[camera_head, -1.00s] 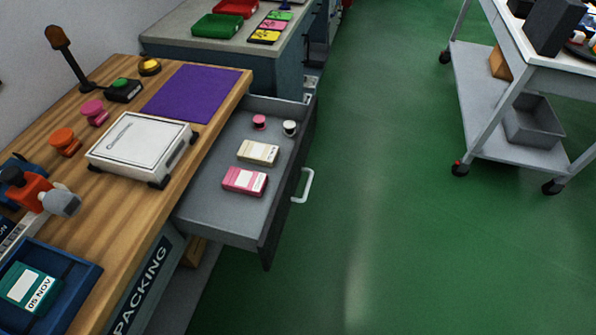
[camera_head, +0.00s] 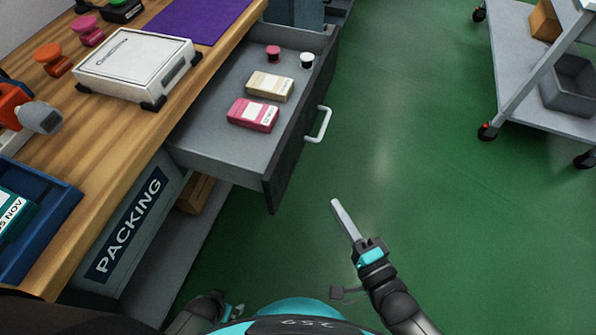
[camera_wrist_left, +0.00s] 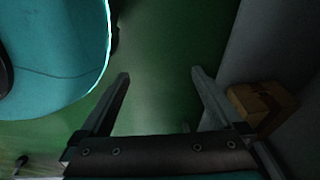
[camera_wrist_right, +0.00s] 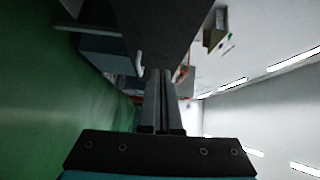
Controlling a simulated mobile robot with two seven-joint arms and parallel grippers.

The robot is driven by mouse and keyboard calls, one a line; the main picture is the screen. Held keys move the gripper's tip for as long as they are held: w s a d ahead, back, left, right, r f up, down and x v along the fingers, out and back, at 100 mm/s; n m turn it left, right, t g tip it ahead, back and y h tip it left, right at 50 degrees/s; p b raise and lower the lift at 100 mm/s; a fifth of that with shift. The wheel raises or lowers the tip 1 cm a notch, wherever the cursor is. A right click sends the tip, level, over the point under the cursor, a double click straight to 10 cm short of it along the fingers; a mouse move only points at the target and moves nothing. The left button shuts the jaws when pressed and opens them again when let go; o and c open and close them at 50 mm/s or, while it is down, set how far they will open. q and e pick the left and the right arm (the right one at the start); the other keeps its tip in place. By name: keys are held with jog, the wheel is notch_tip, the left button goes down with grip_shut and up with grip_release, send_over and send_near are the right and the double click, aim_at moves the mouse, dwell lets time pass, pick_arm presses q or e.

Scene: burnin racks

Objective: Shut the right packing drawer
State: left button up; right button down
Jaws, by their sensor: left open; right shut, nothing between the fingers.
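The right packing drawer (camera_head: 225,148) is pulled out from under the wooden packing bench. Its dark front (camera_head: 290,165) carries a white handle (camera_head: 319,125). Inside lie a pink box (camera_head: 253,115), a cream box (camera_head: 270,86), a pink-red spool (camera_head: 273,52) and a white-and-black spool (camera_head: 307,60). My right gripper (camera_head: 336,204) is shut and empty, in front of the drawer and apart from its front. The handle also shows in the right wrist view (camera_wrist_right: 139,63). My left gripper (camera_wrist_left: 158,82) is open and empty, low beside the bench.
The bench top (camera_head: 120,140) holds a white scale (camera_head: 135,65), a blue tray (camera_head: 62,218) and several coloured items. A brown box (camera_head: 195,193) sits on the shelf below. A grey cart (camera_head: 540,95) stands at the right. Green floor is clear between.

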jog(key=b, duration=0.3)
send_near(290, 153)
jog(key=w, duration=0.5)
pick_arm(q)
jog(key=w+d+r, duration=0.4)
jog(key=w+r, duration=0.1)
jog(key=shift+b, duration=0.45)
pick_arm(e)
jog(key=shift+w+a+f, duration=0.1)
jog(key=shift+a+f, duration=0.05)
jog(key=shift+a, duration=1.25)
pick_arm(q)
jog(key=shift+r, duration=0.1)
pick_arm(e)
jog(key=shift+a, duration=0.1)
